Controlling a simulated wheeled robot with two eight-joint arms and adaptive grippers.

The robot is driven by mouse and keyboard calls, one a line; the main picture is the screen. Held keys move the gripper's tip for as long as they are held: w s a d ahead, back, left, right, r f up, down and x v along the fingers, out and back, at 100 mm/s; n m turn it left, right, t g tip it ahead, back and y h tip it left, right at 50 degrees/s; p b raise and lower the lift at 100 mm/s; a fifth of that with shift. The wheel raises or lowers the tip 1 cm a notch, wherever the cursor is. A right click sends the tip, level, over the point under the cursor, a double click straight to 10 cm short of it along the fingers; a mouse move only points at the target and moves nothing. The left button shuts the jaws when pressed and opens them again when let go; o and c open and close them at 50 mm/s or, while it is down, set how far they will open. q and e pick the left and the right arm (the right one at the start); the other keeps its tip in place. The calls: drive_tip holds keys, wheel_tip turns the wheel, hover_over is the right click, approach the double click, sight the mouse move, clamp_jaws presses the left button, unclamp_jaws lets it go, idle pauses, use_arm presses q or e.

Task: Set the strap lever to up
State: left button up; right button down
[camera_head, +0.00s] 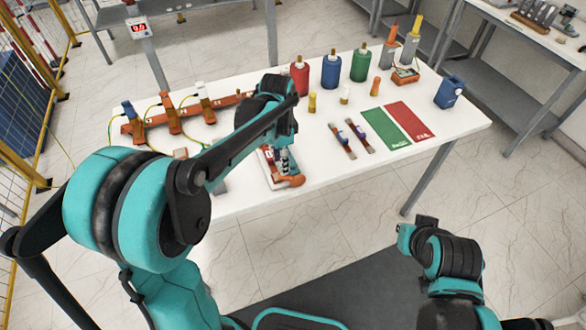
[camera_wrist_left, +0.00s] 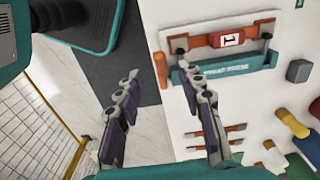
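A strap unit sits near the table's front edge. In the head view its pale board (camera_head: 266,168) shows partly behind my left gripper, with an orange handle-like part (camera_head: 291,181) at its front. In the left wrist view the unit has a red block marked 1 (camera_wrist_left: 228,40) and a lettered teal bar (camera_wrist_left: 225,72). An orange cylinder (camera_wrist_left: 161,70) lies at its left. I cannot tell the lever's position. My left gripper (camera_head: 284,160) is above the unit; its fingers are apart and empty in the wrist view (camera_wrist_left: 162,122). My right arm is lower right, its fingers unclear (camera_head: 408,233).
Two small strips (camera_head: 343,141) and a green mat (camera_head: 386,127) and red mat (camera_head: 411,120) lie to the right. Red, blue and green bottles (camera_head: 331,72) stand behind. A red rail with several posts (camera_head: 171,121) is at the left. White table shows between them.

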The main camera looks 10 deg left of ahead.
use_arm(q)
drive_tip(key=shift+w+d+f, duration=0.1)
drive_tip(key=shift+f, duration=0.2)
wheel_tip(320, 180, down, 7)
drive_tip(key=shift+f+b, duration=0.15)
drive_tip(key=shift+b, duration=1.05)
clamp_jaws()
